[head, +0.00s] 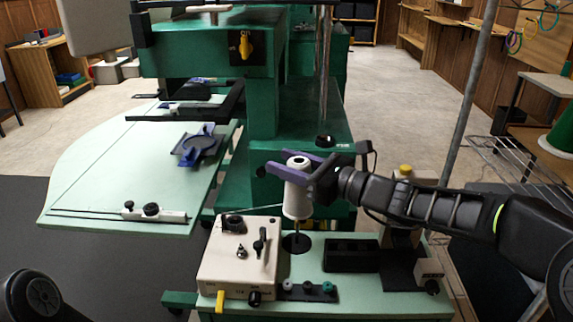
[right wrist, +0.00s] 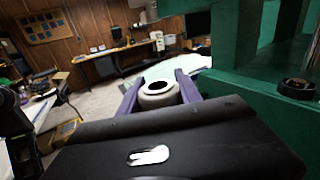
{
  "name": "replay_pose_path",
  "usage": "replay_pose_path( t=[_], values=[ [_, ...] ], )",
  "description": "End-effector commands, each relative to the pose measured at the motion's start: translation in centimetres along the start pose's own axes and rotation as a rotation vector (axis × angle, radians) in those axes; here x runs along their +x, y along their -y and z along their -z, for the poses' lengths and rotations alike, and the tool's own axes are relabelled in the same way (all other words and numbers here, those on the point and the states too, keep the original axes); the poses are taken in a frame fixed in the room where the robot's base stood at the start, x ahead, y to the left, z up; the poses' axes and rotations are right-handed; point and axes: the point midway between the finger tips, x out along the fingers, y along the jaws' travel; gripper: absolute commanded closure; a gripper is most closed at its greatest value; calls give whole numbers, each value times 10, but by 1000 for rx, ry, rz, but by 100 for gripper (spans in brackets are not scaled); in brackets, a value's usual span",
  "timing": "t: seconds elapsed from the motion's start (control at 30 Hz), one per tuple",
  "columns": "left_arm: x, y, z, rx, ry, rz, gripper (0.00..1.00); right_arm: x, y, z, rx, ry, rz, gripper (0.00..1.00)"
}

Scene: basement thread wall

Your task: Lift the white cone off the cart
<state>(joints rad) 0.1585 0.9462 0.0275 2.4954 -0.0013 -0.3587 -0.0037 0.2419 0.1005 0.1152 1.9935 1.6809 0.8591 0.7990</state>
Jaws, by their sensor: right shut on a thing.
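The white cone (head: 298,200) stands upright above the cart top (head: 305,270). A thin peg shows below it, above a round black disc (head: 296,243), with a gap between cone and disc. I cannot tell whether the peg is still inside the cone. My right gripper (head: 299,170), with purple fingers, is shut on the cone near its top. In the right wrist view the cone's ring-shaped top (right wrist: 158,90) sits between the two fingers. A thin pale line runs left from the cone. My left gripper is not in view.
A cream control box (head: 240,262) with knobs stands left of the disc. A black block (head: 351,256) is to its right, and small knobs (head: 307,288) are in front. A large green machine (head: 215,95) with a pale table (head: 110,185) stands behind. A metal pole (head: 468,95) rises at right.

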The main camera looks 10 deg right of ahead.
Motion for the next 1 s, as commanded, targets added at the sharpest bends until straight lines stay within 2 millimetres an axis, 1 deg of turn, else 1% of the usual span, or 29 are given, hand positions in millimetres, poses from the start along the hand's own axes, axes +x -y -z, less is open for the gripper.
replay_pose_path(
  t=[0.33, 0.47, 0.7, 0.8, 1.0],
  values=[
    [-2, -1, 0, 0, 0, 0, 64, 0, 0, -2, 0, 1, 0, 100],
    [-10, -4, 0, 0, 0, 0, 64, 0, 1, -12, -1, 1, 0, 100],
    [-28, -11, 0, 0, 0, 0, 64, 0, 2, -37, -1, 0, 0, 100],
    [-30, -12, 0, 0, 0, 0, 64, 0, 2, -41, -1, 0, 1, 100],
    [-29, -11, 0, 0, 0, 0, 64, 0, 2, -40, -1, 0, 1, 100]
  ],
)
